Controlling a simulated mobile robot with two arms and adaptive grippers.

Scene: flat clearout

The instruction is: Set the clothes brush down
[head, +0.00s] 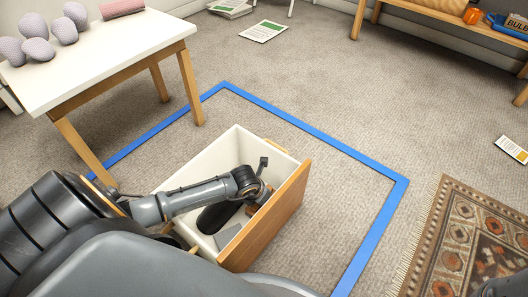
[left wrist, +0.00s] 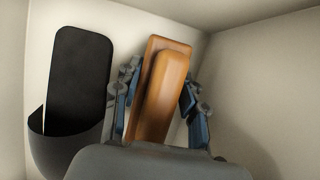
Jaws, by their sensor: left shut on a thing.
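The clothes brush, a brown wooden block with a raised handle, shows in the left wrist view (left wrist: 160,95). My left gripper (left wrist: 157,100) is shut on it, with a finger on each side. In the head view my left gripper (head: 259,185) reaches down inside an open drawer-like box with white inner walls (head: 188,178) and a wooden front (head: 275,225). Only a little of the brush shows there. I cannot tell whether the brush touches the box floor. My right gripper is not in view.
A dark, long object (head: 217,216) lies in the box beside the brush; it also shows in the left wrist view (left wrist: 82,75). Blue tape (head: 320,137) outlines floor around the box. A patterned rug (head: 465,245) lies right.

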